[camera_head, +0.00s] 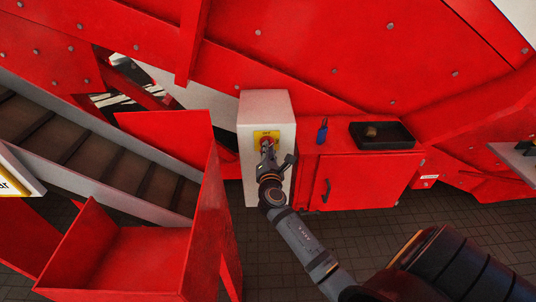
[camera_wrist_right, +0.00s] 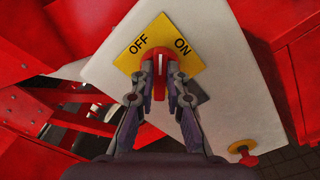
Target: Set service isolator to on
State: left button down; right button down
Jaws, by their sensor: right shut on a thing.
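The service isolator is a red rotary handle (camera_wrist_right: 160,80) on a yellow plate (camera_wrist_right: 178,45) marked OFF at left and ON at right. The plate is on the front of a white box (camera_head: 251,108). In the right wrist view the handle lies close to the picture's vertical, between the OFF and ON words. My right gripper (camera_head: 269,150) is shut on the handle, one finger on each side; it also shows in the right wrist view (camera_wrist_right: 160,72). The fingers hide part of the handle. My left gripper is not in view.
Right of the white box is a red cabinet (camera_head: 385,183) with a black tray (camera_head: 393,143) holding a brown lump and a blue object (camera_head: 322,131) on top. A red-yellow knob (camera_wrist_right: 243,150) sits lower on the box. Red bins (camera_head: 115,262) stand at left.

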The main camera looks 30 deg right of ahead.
jog(key=shift+d+f+m+b, duration=0.1)
jog(key=shift+f+m+b, duration=0.05)
jog(key=shift+m+b, duration=1.8)
jog(key=shift+f+m+b, duration=0.15)
jog(key=shift+m+b, duration=1)
jog(key=shift+m, duration=1.5)
jog(key=c, duration=1.4)
grip_release()
jog(key=shift+s, duration=0.1)
jog(key=shift+o, duration=0.2)
jog(key=v, duration=0.7)
jog(key=shift+s+a, duration=0.2)
